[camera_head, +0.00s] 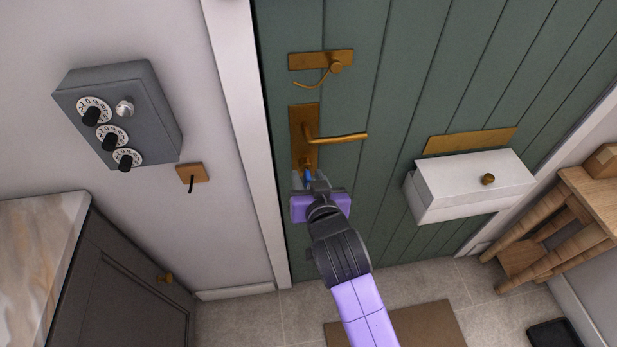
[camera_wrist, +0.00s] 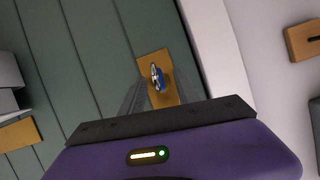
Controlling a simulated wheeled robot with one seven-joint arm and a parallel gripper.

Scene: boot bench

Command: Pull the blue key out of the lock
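The blue key (camera_head: 308,173) sits at the lower end of the brass lock plate (camera_head: 304,118) on the green door, below the lever handle (camera_head: 342,138). In the wrist view the key (camera_wrist: 158,79) shows in front of the brass plate (camera_wrist: 152,62), with a metallic ring-like part beside its blue part. My gripper (camera_head: 310,180) is just in front of the key, pointing at the door. Its grey fingers (camera_wrist: 160,90) stand apart on either side of the key, with a gap visible. The key's shaft and the keyhole are hidden.
A brass latch (camera_head: 320,60) is above the handle. A white box (camera_head: 465,190) is on the door to the right. A grey dial box (camera_head: 118,112) and a small hook plate (camera_head: 193,173) are on the left wall. A wooden stool (camera_head: 560,240) stands at the right.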

